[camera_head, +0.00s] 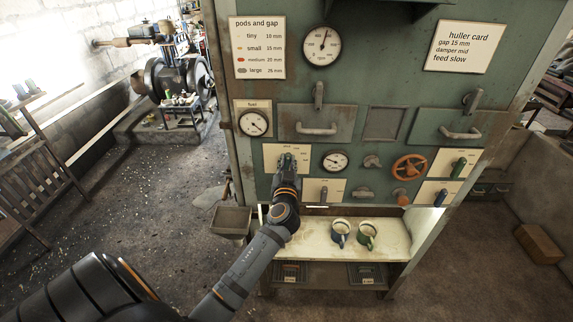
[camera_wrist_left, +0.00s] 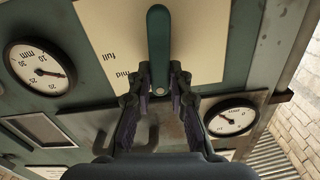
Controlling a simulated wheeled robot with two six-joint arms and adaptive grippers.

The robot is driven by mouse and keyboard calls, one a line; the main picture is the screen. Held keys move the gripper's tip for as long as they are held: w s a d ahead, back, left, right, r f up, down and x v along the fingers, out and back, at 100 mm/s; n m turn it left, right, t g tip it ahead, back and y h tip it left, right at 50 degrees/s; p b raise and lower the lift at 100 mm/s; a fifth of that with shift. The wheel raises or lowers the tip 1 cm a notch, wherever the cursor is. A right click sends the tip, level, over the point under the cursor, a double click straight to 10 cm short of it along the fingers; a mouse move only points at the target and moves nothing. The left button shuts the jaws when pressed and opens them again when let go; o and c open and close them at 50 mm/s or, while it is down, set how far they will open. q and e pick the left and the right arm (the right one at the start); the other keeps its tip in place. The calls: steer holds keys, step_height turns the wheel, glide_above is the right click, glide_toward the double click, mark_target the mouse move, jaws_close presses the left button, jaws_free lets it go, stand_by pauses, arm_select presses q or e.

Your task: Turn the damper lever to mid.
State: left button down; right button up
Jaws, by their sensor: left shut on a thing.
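The green lever sits on a cream plate (camera_head: 270,152) on the left of the green machine front. In the left wrist view the teal-green lever (camera_wrist_left: 158,45) points up the picture, on the plate (camera_wrist_left: 205,40) marked "full" and "mid" to the left of the lever. My left gripper (camera_head: 287,167) is at this lever in the head view. In the wrist view its two fingers (camera_wrist_left: 160,82) close on the lever's lower end, beside a round pin. The huller card (camera_head: 466,46) reads gap 15 mm, damper mid, feed slow. My right gripper is not in view.
A round gauge (camera_head: 335,160) and an orange wheel (camera_head: 409,167) are right of the lever. A fuel gauge (camera_head: 254,123) is to its upper left. Another green lever (camera_head: 459,167) and a blue one (camera_head: 440,197) are further right. Two mugs (camera_head: 340,233) stand on the shelf below.

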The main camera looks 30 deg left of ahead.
arm_select(q)
steer(key=shift+w+d+f+m+b, duration=0.15)
steer(key=shift+d+f+m+b, duration=0.15)
steer(key=shift+m, duration=1.35)
steer(key=shift+w+d+f+m+b, duration=0.15)
steer(key=shift+m+b, duration=0.25)
steer(key=shift+m, duration=1.3)
steer(key=shift+w+d+f+m+b, duration=0.1)
steer(key=shift+d+m+b, duration=0.2)
steer(key=shift+m, duration=1.35)
steer(key=c, duration=1.2)
jaws_free()
steer(key=v, duration=0.7)
steer(key=shift+s+d, duration=0.2)
steer(key=shift+s, duration=0.05)
